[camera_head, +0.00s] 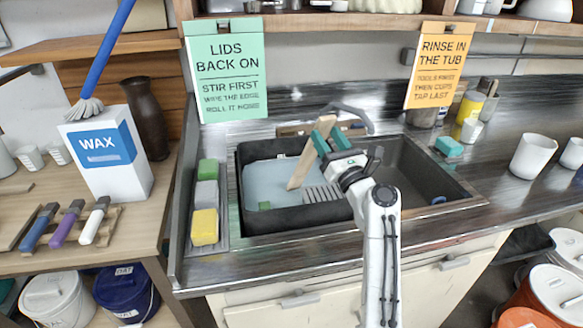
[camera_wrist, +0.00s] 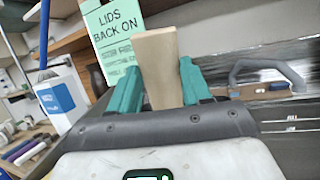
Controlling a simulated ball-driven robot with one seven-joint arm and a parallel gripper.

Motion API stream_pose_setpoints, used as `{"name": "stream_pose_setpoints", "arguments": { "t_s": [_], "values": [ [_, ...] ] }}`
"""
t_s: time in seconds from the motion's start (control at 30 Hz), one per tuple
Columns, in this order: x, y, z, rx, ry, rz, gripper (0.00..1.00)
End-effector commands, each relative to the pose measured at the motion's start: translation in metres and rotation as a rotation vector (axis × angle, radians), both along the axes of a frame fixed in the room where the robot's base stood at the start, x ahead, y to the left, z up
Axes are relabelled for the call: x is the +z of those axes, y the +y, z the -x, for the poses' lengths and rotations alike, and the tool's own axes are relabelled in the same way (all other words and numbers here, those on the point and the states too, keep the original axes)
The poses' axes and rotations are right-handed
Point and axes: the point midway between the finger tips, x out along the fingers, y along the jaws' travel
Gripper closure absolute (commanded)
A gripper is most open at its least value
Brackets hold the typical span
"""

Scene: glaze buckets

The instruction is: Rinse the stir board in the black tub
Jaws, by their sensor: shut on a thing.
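The black tub (camera_head: 243,190) sits in the left part of the sink and holds pale blue-grey water (camera_head: 267,178). The stir board (camera_head: 303,160) is a light wooden paddle, tilted, with its lower end down in the tub at the water. My gripper (camera_head: 324,134) is shut on the board's upper part, with its teal fingers on either side. In the wrist view the board (camera_wrist: 158,65) stands between the two teal fingers (camera_wrist: 160,88), and its lower end is hidden there. A grey ribbed piece (camera_head: 322,193) shows in the tub's front right part.
The faucet (camera_head: 352,115) arches close behind my gripper. Sponges (camera_head: 205,226) lie on a tray left of the sink. The right basin (camera_head: 420,178) looks mostly empty.

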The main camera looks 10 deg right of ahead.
Motion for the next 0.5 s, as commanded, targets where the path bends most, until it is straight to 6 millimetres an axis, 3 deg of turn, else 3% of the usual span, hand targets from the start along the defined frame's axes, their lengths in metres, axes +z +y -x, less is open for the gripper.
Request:
{"name": "stream_pose_setpoints", "arguments": {
  "t_s": [0.2,0.5],
  "values": [
    [0.001,0.0,-0.017,-0.007,0.003,0.01,1.0],
    [0.018,-0.002,-0.013,-0.007,0.004,0.01,1.0]
  ]
}}
